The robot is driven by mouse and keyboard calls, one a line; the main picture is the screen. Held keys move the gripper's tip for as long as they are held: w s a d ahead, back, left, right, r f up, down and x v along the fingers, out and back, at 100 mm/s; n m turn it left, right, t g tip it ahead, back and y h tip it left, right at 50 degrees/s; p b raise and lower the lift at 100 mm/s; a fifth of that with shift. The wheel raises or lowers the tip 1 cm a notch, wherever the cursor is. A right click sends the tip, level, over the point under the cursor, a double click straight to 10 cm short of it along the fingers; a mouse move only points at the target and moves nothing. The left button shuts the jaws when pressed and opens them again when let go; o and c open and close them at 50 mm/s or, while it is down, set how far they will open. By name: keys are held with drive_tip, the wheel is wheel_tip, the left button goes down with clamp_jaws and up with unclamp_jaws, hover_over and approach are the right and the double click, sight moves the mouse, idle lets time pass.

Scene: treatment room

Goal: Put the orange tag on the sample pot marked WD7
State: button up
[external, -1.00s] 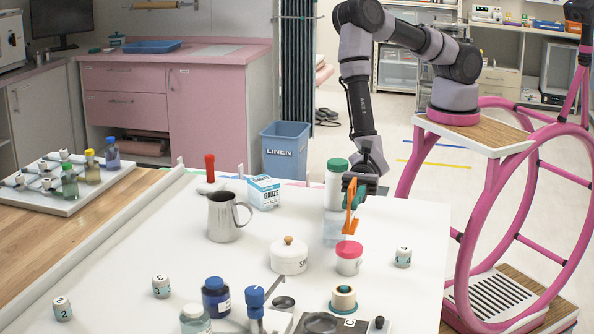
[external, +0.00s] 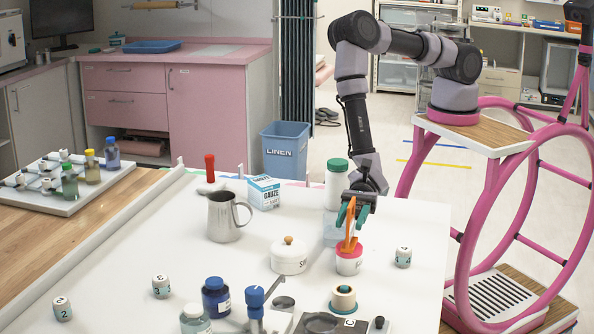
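My gripper (external: 352,212) has teal fingers and points down, with the orange tag (external: 350,240) held upright between them. The tag's lower end overlaps the red lid of a small white pot (external: 348,266) in the picture; I cannot tell whether it touches. This pot has some lettering, too small to read. Other small white pots with marks stand at the right (external: 403,257), at the left (external: 161,287) and at the front left (external: 62,308). I cannot make out WD7 on any of them.
A green-capped white bottle (external: 336,186) stands close behind the gripper. A white lidded pot (external: 289,257), a metal jug (external: 226,218) and a gauze box (external: 264,192) are to the left. A ringed item (external: 343,299) stands in front. The right part of the white table is fairly clear.

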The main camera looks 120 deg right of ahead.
drive_tip(key=shift+r, duration=0.1)
drive_tip(key=v, duration=1.2)
drive_tip(key=s+a+r+n+g+y, duration=0.15)
drive_tip(key=s+r+n+g, duration=0.35)
drive_tip(key=r, duration=0.5)
drive_tip(key=s+a+r+n+g+y, duration=0.1)
drive_tip(key=s+r+n+g+y, duration=0.2)
drive_tip(key=r+n+g, duration=0.5)
drive_tip(key=s+d+r+n+h, duration=0.4)
drive_tip(key=s+r+n+h, duration=0.1)
drive_tip(key=s+r, duration=0.45)
drive_tip(key=s+d+r+n+t+h, duration=0.2)
drive_tip(key=s+d+r+h, duration=0.3)
drive_tip(key=d, duration=0.5)
drive_tip(key=s+d+r+n+t+h, duration=0.2)
drive_tip(key=s+d+r+t+h, duration=0.3)
drive_tip(key=d, duration=0.6)
drive_tip(key=shift+s+n, duration=0.4)
drive_tip(key=shift+s, duration=0.75)
